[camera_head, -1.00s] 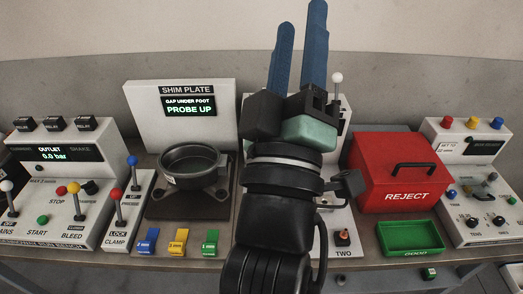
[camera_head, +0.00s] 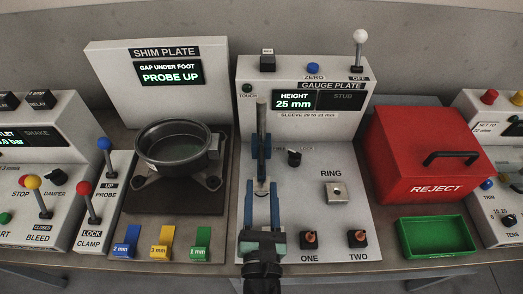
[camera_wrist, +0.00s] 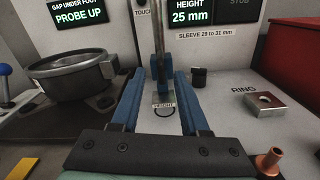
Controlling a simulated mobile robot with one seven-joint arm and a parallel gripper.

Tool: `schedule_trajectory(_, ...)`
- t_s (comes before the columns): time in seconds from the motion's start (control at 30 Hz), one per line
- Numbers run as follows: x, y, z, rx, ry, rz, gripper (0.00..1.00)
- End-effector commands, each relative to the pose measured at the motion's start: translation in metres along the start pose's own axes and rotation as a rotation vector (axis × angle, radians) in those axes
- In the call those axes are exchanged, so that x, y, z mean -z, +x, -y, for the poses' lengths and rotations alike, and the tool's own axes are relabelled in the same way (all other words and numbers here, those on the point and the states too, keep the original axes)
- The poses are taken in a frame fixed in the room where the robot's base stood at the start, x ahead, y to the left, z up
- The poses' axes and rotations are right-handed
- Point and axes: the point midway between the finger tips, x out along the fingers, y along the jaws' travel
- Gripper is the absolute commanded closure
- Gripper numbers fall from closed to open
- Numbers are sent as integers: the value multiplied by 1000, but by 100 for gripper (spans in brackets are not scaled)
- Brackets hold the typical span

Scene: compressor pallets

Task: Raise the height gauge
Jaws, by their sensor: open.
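The height gauge (camera_head: 261,118) is a dark upright post with a blue slider (camera_head: 261,146) on the gauge plate (camera_head: 300,215). The gauge plate's display (camera_head: 297,100) reads HEIGHT 25 mm. My gripper (camera_head: 262,188) is open and empty, in front of the post and low over the plate. The blue slider (camera_wrist: 160,70) shows just ahead, near the fingertips. I cannot tell if the fingers touch it.
A dark knob (camera_head: 294,157) and the square RING piece (camera_head: 336,192) are right of the post. Pegs ONE (camera_head: 309,240) and TWO (camera_head: 357,238) stand at the front. The shim plate's round pot (camera_head: 178,145) is left. The red REJECT box (camera_head: 420,155) and green tray (camera_head: 436,236) are right.

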Motion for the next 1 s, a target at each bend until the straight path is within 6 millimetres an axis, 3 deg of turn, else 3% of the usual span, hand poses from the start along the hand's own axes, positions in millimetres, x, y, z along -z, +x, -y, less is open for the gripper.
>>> schedule_trajectory(0.3, -2, 57, 0, 0, 2, 3, 55)
schedule_trajectory(0.5, -1, 84, 0, 1, 3, 2, 55)
schedule_trajectory(0.7, -1, 97, 0, 1, 4, 1, 55)
schedule_trajectory(1.0, -1, 99, 0, 1, 4, 1, 55)
